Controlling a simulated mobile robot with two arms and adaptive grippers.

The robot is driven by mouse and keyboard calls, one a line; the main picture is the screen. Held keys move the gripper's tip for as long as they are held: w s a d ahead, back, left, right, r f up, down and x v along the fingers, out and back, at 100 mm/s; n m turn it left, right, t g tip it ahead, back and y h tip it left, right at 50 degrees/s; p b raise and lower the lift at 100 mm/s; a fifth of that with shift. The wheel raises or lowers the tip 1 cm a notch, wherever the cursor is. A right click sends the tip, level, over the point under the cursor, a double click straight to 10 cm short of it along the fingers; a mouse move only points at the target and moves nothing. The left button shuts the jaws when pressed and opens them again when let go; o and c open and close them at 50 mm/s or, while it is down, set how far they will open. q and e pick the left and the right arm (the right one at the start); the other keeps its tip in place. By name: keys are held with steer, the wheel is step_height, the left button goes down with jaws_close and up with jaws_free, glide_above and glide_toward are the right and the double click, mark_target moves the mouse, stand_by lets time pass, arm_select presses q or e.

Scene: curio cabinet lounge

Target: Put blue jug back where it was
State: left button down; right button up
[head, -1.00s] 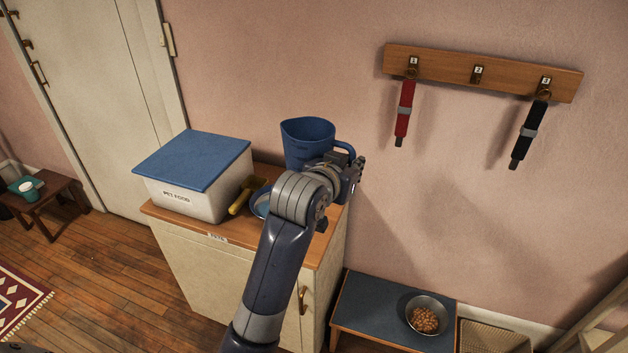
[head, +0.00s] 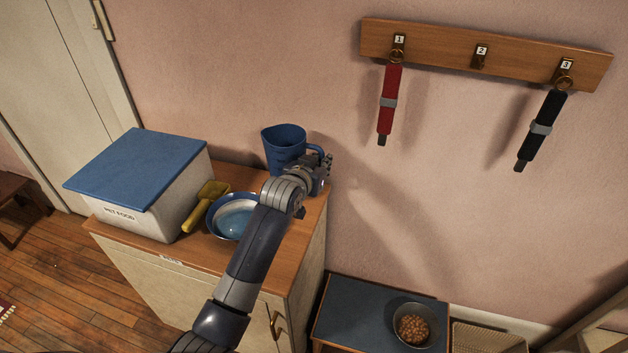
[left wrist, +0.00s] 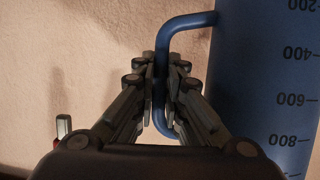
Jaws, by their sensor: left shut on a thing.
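The blue jug (head: 284,149) is at the back right of the cabinet top, near the wall. I cannot tell whether its base touches the wood. My left gripper (head: 322,172) is at the jug's right side and is shut on its handle. In the left wrist view, the fingers of the gripper (left wrist: 164,72) close around the handle, and the jug (left wrist: 262,95) shows measuring marks on its wall. Part of the jug's lower side is hidden behind my wrist. My right gripper is not in view.
The cabinet top (head: 200,250) also holds a pet food bin (head: 130,190), a yellow scoop (head: 207,203) and a blue-rimmed bowl (head: 233,222). A low bench (head: 355,315) with a kibble bowl (head: 413,325) is at the right. A hook rail (head: 440,45) carries red and black straps.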

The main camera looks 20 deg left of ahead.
arm_select(q)
steer(key=shift+f, duration=0.8)
step_height(320, 180, down, 3)
steer(key=shift+w+r, duration=0.1)
steer(key=shift+r, duration=0.1)
steer(key=shift+f, duration=0.3)
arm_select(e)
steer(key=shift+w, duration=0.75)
arm_select(q)
steer(key=shift+f, duration=0.15)
